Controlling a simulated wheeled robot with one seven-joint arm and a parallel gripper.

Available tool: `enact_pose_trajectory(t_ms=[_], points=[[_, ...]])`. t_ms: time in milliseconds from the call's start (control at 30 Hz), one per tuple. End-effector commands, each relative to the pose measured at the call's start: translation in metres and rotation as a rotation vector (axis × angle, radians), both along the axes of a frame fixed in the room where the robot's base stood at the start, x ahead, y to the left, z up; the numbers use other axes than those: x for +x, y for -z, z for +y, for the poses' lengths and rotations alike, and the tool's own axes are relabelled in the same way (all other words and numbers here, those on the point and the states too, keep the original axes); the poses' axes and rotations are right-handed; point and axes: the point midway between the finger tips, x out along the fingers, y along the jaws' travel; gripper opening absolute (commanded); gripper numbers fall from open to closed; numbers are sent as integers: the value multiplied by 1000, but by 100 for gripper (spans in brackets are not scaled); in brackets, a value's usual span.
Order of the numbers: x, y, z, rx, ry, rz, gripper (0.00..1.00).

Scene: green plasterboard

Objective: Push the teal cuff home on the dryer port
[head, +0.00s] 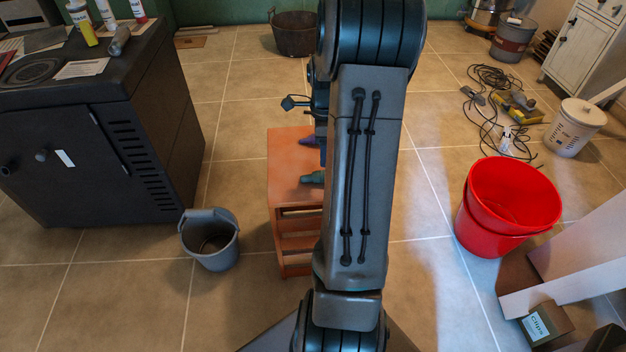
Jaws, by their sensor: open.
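A small teal piece (313,178) lies on the orange wooden stand (284,165), its right end hidden behind my arm; it may be the teal cuff. A dark purple-blue piece (302,140) shows farther back on the stand, also partly hidden; I cannot tell what it is. I cannot make out the dryer port for certain. My gripper (319,103) is mostly hidden behind my own arm, above the far part of the stand. It is open, and I see nothing held in it. I cannot tell whether it touches anything.
A black cabinet (160,110) with bottles on top stands at left, with a grey bucket (211,245) beside it. A red bucket (478,220) stands at right, near cables (490,80) on the floor. A dark tub (294,38) is at the back. Tiled floor is clear around the stand.

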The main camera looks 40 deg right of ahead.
Motion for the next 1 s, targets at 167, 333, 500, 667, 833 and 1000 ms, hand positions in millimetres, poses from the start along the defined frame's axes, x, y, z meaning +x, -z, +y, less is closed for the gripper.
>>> enact_pose_trajectory(t_ms=[167,333,500,667,833,1000], points=[[-2,30,1,1,0,0,56],[-2,38,2,0,-2,-1,56],[-2,56,2,2,-1,0,56],[-2,80,2,1,-1,0,56],[-2,88,3,0,-2,-1,56],[-2,87,3,0,-3,-2,50]])
